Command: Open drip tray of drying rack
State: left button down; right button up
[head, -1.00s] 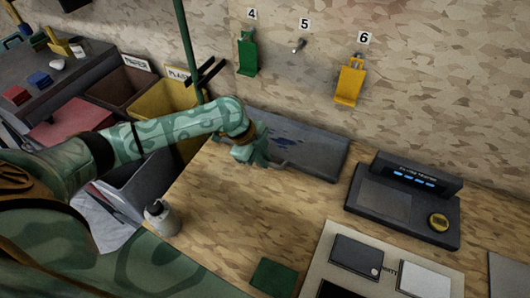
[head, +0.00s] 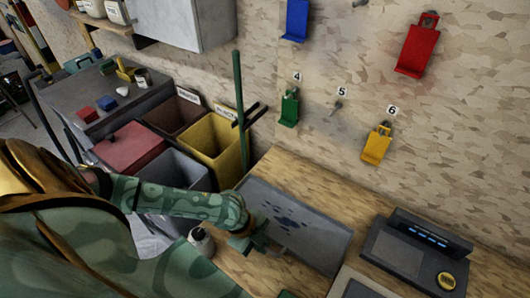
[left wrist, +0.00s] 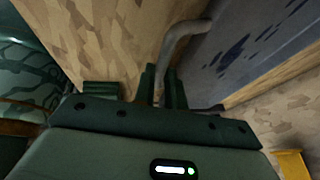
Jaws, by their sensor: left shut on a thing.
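The drip tray is a flat dark grey panel (head: 315,228) with blue stains, lying on the wooden counter near the back wall. A strip of bare counter shows between it and the wall. My left gripper (head: 262,240) is at the tray's near left side. In the left wrist view, its fingers (left wrist: 163,88) are shut on the tray's bent grey handle (left wrist: 180,38), and the stained tray surface (left wrist: 238,45) lies beyond to the right. The handle's end between the fingers is partly hidden. My right gripper is not in view.
A white bottle (head: 201,242) stands close beside my left forearm. A dark device with a lit display (head: 415,255) is right of the tray. Yellow (head: 222,145) and grey bins stand left of the counter. Yellow holder 6 (head: 376,145) hangs on the wall.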

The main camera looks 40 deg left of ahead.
pick_arm(q)
jog(key=c, duration=1.5)
grip_release()
jog(key=shift+o, duration=0.2)
jog(key=p+v, duration=0.2)
jog(key=v, duration=1.4)
jog(key=shift+p, duration=0.35)
jog(key=shift+a+r, duration=0.1)
jog(key=shift+a, duration=0.05)
